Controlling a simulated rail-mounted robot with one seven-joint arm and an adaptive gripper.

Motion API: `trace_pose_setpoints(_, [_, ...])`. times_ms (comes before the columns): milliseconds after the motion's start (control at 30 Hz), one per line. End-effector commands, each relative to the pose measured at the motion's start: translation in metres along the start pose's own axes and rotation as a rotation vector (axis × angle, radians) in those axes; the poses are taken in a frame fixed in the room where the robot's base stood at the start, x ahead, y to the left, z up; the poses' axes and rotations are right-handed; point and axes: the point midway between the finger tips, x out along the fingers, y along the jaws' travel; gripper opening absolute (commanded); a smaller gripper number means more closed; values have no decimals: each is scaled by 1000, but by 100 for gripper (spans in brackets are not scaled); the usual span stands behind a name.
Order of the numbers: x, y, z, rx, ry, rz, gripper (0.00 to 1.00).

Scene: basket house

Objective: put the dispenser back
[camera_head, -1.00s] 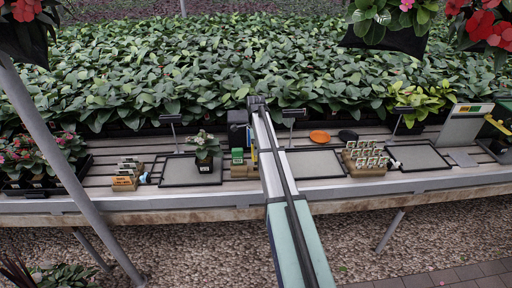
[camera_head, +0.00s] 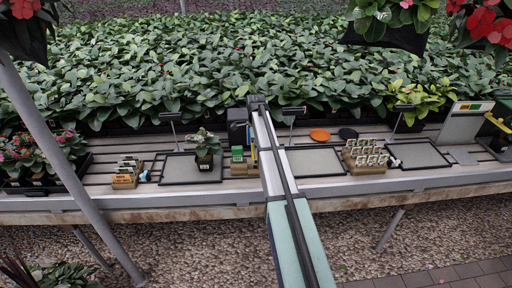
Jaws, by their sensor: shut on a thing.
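My arm reaches from the bottom of the picture to the bench, and its dark end (camera_head: 257,102) is over the back of the bench. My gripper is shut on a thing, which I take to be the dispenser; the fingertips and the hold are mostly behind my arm. A black box-like thing (camera_head: 237,125) stands just left of the arm's end; I cannot tell whether it is the dispenser. A narrow yellow and blue piece (camera_head: 252,147) shows beside the arm. A small green block (camera_head: 237,153) is in front of the black thing.
A potted plant (camera_head: 205,148) stands on the left tray (camera_head: 176,170). The middle tray (camera_head: 316,161) and right tray (camera_head: 419,155) are empty. An orange disc (camera_head: 320,135) lies behind. Dense foliage fills the back.

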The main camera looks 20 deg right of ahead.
Motion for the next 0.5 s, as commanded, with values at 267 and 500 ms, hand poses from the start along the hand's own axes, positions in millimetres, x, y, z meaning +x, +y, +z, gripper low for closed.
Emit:
trace_pose_setpoints(267, [7, 0, 0, 0, 0, 0, 8])
trace_pose_setpoints(500, [20, 0, 0, 0, 0, 1, 8])
